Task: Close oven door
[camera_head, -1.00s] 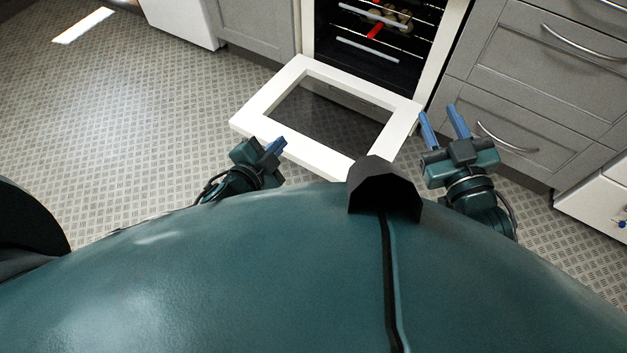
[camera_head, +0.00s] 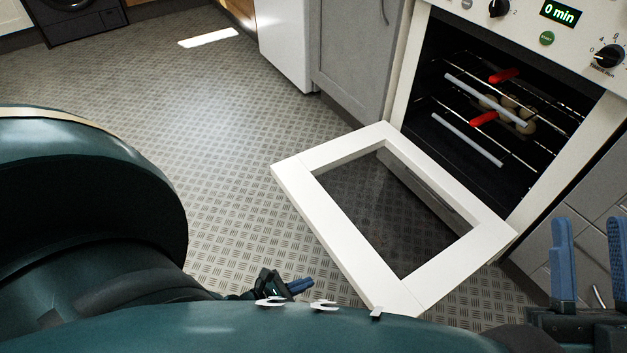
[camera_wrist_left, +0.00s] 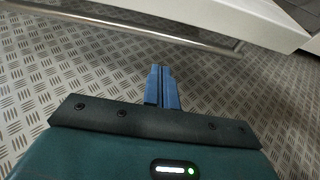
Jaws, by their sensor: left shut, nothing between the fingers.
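The oven door (camera_head: 322,212) is a white frame around a dark glass pane. It hangs wide open, folded down in front of the dark oven cavity (camera_head: 450,70). My left gripper (camera_head: 300,286) is shut and empty, low beside the door's near left side. In the left wrist view its blue fingers (camera_wrist_left: 162,88) are together over the floor. The white door edge (camera_wrist_left: 255,20) and a thin metallic bar (camera_wrist_left: 130,27) show beyond the fingertips, apart from them in the picture. My right gripper (camera_head: 590,258) is open and empty, right of the door.
Inside the oven are racks with red and pale bars and several round brownish items (camera_head: 510,108). Control knobs (camera_head: 608,56) sit above it. Grey cabinets flank the oven. The patterned floor (camera_head: 220,130) left of the door is clear.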

